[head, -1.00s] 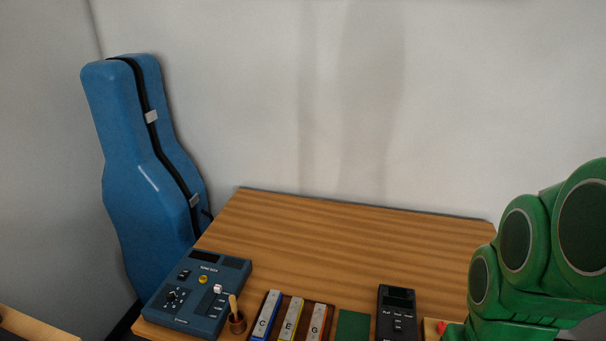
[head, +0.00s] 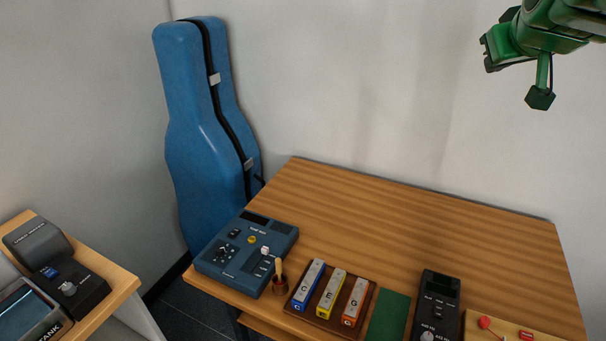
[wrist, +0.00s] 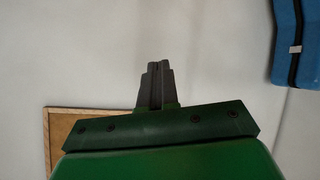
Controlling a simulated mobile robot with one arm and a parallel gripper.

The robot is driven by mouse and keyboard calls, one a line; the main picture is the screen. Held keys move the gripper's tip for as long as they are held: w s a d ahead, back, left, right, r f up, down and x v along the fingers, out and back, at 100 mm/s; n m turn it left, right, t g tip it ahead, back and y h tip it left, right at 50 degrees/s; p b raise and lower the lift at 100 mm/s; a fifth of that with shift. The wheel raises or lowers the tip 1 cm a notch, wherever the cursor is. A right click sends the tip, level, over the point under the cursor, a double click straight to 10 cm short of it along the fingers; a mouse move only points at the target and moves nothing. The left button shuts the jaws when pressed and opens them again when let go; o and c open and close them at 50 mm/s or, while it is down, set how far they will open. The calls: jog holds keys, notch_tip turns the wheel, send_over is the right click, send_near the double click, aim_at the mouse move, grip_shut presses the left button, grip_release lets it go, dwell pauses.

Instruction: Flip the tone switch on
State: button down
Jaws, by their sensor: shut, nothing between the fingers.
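The blue tone box (head: 228,273) lies on the left end of the wooden table in the head view. Its face carries a small black rocker switch (head: 234,233), a yellow round button or lamp (head: 251,239), a dark knob and a white-capped slider (head: 264,250). The labels are too small to read, so I cannot tell which way the switch is set. My gripper (wrist: 159,66) is shut and empty in the wrist view. In the head view my green arm hangs at the upper right, high above the table and far from the box.
Chime bars on a tray (head: 326,320), a green mat (head: 389,317) and a black device (head: 435,301) follow. A blue instrument case (head: 205,140) leans behind. The table's back (head: 420,205) is clear.

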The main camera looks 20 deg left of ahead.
notch_tip(320, 180, up, 5)
jog(key=w+a+t, duration=0.1)
jog(key=w+a, duration=0.1)
jog(key=w, duration=0.1)
jog(key=w+a+f+m+g+h, duration=0.1)
jog(key=a+f+m+g, duration=0.1)
jog(key=a+f, duration=0.95)
jog(key=w+a+f+m+g, duration=0.15)
jog(key=a+f, duration=0.55)
jog(key=a, duration=0.9)
jog(key=s+a+f+m, duration=0.1)
jog(key=s+a+f, duration=0.9)
jog(key=a+f, duration=0.3)
jog(key=s+a+f+m+g+h, duration=0.1)
jog(key=s+a+f, duration=1)
jog(key=a+f, duration=0.2)
notch_tip(320, 180, down, 2)
jog(key=shift+m, duration=0.35)
jog(key=shift+s, duration=0.1)
